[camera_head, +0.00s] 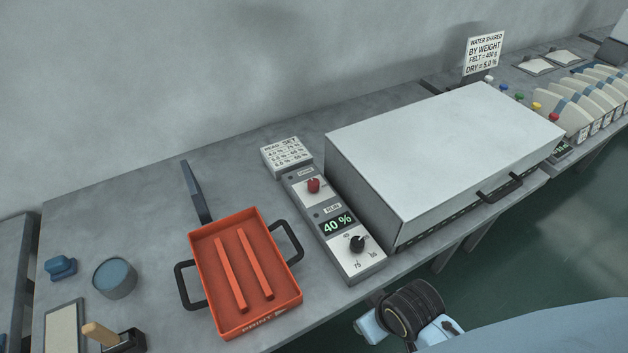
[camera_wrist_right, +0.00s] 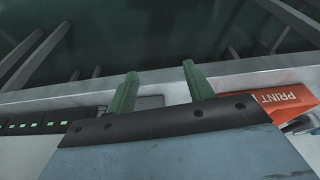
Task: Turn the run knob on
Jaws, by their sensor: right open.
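A narrow grey control box (camera_head: 350,267) stands between the orange tray and the large white-topped machine. It carries a red knob (camera_head: 313,185) near its back end and a black knob (camera_head: 357,243) near its front end. A display between them reads 40 %. The small label by the red knob is too small to read surely. My right gripper (camera_wrist_right: 160,84) is open and empty in the right wrist view, its two green fingers apart near the bench edge. Neither knob shows clearly there. My left gripper is not in view.
The orange tray (camera_head: 203,267) with black handles and two bars lies left of the box. The large machine (camera_head: 430,150) with a front handle stands close on its right. A settings sign (camera_head: 287,155) stands behind. My right arm is at the bench's front edge.

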